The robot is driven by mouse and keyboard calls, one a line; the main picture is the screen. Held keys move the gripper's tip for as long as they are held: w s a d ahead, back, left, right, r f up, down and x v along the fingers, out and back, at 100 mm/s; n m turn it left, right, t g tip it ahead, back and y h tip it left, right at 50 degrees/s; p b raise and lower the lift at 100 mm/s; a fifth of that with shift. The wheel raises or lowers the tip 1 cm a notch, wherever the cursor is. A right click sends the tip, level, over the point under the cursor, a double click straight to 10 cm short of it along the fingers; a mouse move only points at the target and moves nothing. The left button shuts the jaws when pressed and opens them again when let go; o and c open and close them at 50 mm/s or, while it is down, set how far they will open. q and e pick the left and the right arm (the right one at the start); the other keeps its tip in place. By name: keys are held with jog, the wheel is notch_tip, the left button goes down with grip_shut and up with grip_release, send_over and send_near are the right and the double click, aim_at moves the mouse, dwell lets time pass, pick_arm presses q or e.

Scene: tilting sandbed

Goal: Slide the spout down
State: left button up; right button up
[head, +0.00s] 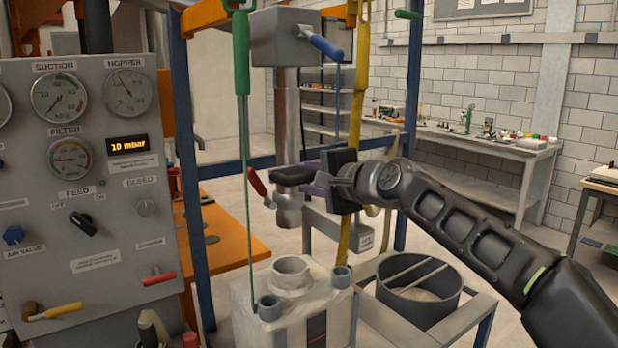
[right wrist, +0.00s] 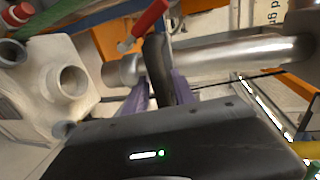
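The spout (head: 289,212) is a metal sleeve at the lower end of an upright silver pipe (head: 287,120), with a red lever (head: 257,183) and a dark handle (head: 294,174) at its side. It hangs above the round neck (head: 291,266) of a pale container, with a clear gap between. My right gripper (head: 318,182) is at the handle, right of the pipe. In the right wrist view its purple fingers (right wrist: 159,92) lie on both sides of the dark handle (right wrist: 156,62) and look closed on it. My left gripper is not in view.
A gauge panel (head: 100,180) stands at the left. A green-handled rod (head: 241,60) and a yellow strap (head: 357,110) hang on either side of the pipe. A round grey bin (head: 420,285) sits at lower right, beneath my right arm. Blue frame posts stand around the pipe.

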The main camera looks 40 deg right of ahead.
grip_shut()
dwell(1.1)
